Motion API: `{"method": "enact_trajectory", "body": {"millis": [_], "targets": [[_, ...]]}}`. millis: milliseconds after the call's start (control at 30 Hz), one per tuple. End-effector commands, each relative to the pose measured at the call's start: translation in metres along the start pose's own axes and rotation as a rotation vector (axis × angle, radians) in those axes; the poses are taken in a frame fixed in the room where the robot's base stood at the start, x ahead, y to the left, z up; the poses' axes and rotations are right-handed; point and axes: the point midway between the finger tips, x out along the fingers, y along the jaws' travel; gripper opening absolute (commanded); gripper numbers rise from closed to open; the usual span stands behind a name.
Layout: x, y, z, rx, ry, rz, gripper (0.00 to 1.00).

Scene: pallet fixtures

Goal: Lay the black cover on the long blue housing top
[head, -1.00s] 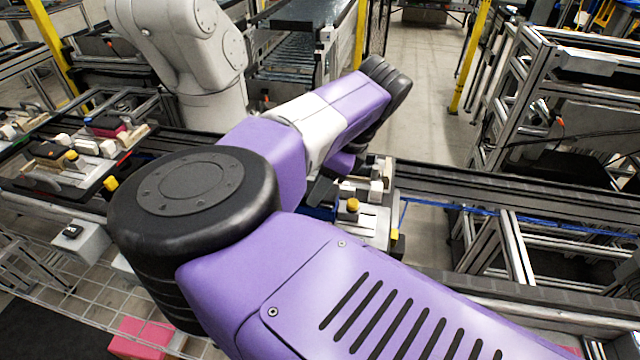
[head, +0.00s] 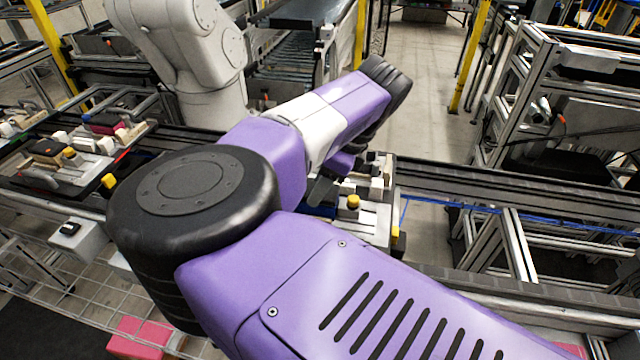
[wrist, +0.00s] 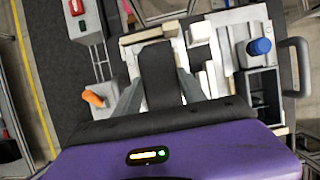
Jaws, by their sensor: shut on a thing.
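My gripper (wrist: 160,92) is shut on the black cover (wrist: 158,72), a long dark strip lying between its two grey fingers in the wrist view. The cover is over a fixture with pale blocks around it. In the head view my arm hides most of the gripper and the cover. A small patch of blue, likely the long blue housing (head: 322,211), shows beneath my wrist. In the wrist view the housing top is hidden under the cover, and I cannot tell whether the two touch.
Pale blocks (wrist: 200,32) stand close to the cover. A blue knob (wrist: 260,47) rises at its right and an orange knob (wrist: 93,98) at its left. In the head view a yellow knob (head: 352,202) stands beside my wrist. Another loaded pallet (head: 62,165) is at left.

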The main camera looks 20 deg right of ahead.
Motion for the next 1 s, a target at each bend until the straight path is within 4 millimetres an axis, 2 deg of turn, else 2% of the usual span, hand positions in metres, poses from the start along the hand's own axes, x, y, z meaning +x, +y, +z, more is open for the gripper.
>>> {"method": "enact_trajectory", "body": {"millis": [533, 567, 667, 1000], "targets": [[0.0031, -0.0001, -0.0013, 0.000, 0.000, 0.000, 0.09], [0.0032, 0.0000, -0.0013, 0.000, 0.000, 0.000, 0.52], [0.0032, 0.0000, -0.0013, 0.000, 0.000, 0.000, 0.72], [0.0019, -0.0001, -0.0013, 0.000, 0.000, 0.000, 0.74]]}}
